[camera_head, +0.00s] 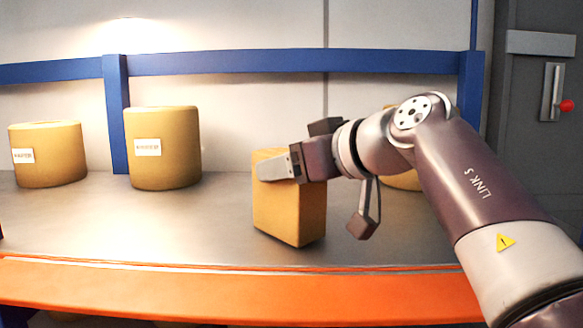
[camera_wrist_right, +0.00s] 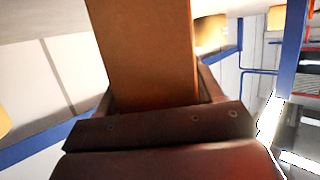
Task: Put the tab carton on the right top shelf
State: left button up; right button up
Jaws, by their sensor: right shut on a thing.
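The tab carton (camera_head: 290,215) is a yellow-brown box with rounded edges. In the head view it is at the middle of the shelf (camera_head: 190,222), near the front edge, slightly tilted; I cannot tell whether its base touches the surface. My right gripper (camera_head: 278,168) is shut on its upper part. The right wrist view shows the carton (camera_wrist_right: 148,50) between the fingers of the right gripper (camera_wrist_right: 155,98). The carton's far side is hidden. My left gripper is not in view.
Two labelled yellow-brown rolls (camera_head: 165,150) (camera_head: 48,155) stand to the left. Another yellow-brown item (camera_head: 403,180) is partly hidden behind my right arm. A blue rail (camera_head: 290,62) with posts runs behind, and an orange beam (camera_head: 200,292) edges the front.

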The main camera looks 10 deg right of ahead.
jog(key=shift+f, duration=0.1)
jog(key=o, duration=1.1)
jog(key=shift+w+a+f, duration=0.1)
jog(key=shift+w+a, duration=0.05)
jog(key=shift+w, duration=0.15)
jog(key=shift+c, duration=0.2)
jog(key=o, duration=0.3)
jog(key=shift+w+a, duration=0.15)
jog(key=shift+a, duration=0.3)
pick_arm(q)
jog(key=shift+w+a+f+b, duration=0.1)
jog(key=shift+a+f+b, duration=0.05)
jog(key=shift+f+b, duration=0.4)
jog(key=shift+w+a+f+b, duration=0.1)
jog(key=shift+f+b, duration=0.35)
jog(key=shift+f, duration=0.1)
pick_arm(e)
jog(key=v, duration=1.2)
jog(key=shift+d, duration=0.25)
jog(key=shift+a, duration=0.1)
